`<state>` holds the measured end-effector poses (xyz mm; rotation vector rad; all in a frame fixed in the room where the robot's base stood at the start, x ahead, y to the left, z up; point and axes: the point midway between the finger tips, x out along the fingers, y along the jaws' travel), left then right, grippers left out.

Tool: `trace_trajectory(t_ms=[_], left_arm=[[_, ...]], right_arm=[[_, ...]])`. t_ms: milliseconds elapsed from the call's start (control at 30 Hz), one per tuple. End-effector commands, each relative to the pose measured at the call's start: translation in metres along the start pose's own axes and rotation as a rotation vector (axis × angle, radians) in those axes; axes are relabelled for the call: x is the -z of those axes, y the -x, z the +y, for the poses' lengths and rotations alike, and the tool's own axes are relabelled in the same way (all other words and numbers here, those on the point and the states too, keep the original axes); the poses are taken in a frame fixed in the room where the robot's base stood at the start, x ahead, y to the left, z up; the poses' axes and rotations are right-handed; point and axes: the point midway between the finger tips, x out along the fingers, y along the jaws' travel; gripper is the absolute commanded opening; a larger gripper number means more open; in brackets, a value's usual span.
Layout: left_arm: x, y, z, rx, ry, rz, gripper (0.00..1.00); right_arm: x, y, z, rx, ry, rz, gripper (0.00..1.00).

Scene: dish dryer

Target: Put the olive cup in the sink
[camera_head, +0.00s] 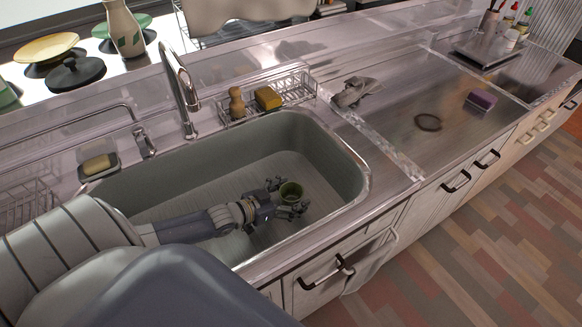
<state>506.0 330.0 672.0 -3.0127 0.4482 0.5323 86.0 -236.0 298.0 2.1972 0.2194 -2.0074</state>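The small olive cup (291,191) is upright inside the basin of the grey sink (331,165), right of its middle. My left arm reaches over the near left rim into the sink. My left gripper (290,197) is at the cup, with one finger by its upper left side and the other by its lower right side. I cannot tell whether the fingers press on the cup or stand apart from it, nor whether the cup's base touches the sink floor. My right gripper does not show.
A tall faucet (179,88) stands behind the sink. A wire rack (292,86) behind it holds a yellow sponge (268,97) and a wooden brush (237,103). Another sponge (97,164) lies at the left corner. The right counter holds a grey cloth (353,92) and a purple sponge (481,100).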

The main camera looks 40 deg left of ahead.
Motion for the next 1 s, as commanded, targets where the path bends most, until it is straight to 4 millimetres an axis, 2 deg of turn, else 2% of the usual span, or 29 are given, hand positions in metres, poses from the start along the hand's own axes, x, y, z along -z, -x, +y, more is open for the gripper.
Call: trace_trajectory(t_ms=[233,367,567,800,1000], left_arm=[[0.001,0.001,0.0,0.0,0.0,0.0,0.79],[0.005,0.006,0.0,0.0,0.001,-0.002,0.79],[0.007,0.035,0.0,0.0,0.001,-0.005,0.79],[0.007,0.078,0.0,0.001,0.002,-0.005,0.79],[0.006,0.107,-0.001,0.002,0.001,-0.003,0.79]], right_arm=[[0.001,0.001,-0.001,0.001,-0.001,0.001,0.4],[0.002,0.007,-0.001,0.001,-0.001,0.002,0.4],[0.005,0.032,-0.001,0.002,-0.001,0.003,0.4],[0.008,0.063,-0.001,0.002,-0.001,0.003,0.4],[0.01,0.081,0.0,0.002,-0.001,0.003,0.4]])
